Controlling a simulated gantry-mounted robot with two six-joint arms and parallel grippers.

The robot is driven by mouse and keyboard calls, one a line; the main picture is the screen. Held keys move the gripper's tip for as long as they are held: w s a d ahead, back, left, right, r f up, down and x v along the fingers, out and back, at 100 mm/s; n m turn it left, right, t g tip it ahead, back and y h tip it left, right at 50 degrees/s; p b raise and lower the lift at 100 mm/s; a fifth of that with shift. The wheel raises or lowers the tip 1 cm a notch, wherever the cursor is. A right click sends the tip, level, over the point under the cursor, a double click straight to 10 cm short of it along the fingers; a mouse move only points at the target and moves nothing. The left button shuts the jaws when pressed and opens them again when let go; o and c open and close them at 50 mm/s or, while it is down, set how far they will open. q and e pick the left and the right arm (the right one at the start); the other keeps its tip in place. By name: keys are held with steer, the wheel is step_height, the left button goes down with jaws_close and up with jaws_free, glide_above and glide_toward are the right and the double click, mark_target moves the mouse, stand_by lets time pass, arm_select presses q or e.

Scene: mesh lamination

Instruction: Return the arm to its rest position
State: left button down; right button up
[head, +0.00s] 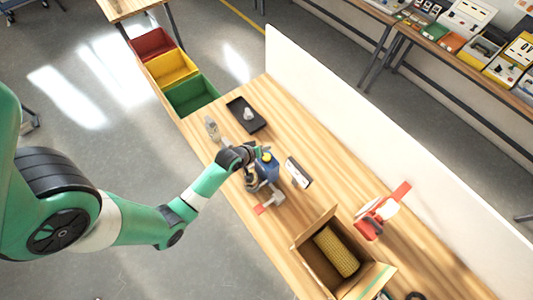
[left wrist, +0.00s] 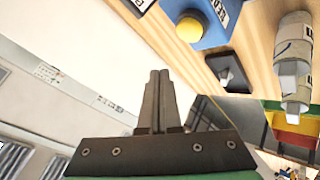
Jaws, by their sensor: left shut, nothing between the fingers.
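My green and white left arm (head: 190,195) reaches in from the left of the head view. Its dark wrist is over the near edge of the wooden workbench (head: 345,185), beside a blue box with a yellow button (head: 268,167). In the left wrist view my left gripper (left wrist: 158,76) has its two dark fingers together with nothing between them. The blue box also shows at the top of that view (left wrist: 197,22), apart from the fingertips. In the head view the fingers are hard to make out near the box. My right gripper is in neither view.
A black tray (head: 241,125) with a small whitish item and a clear bottle (head: 211,128) are near the bench's far end. An open cardboard box (head: 302,253) holds a yellow mesh roll (head: 337,251). Red, yellow and green bins (head: 192,95) stand beyond. A white panel (head: 390,150) borders the right side.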

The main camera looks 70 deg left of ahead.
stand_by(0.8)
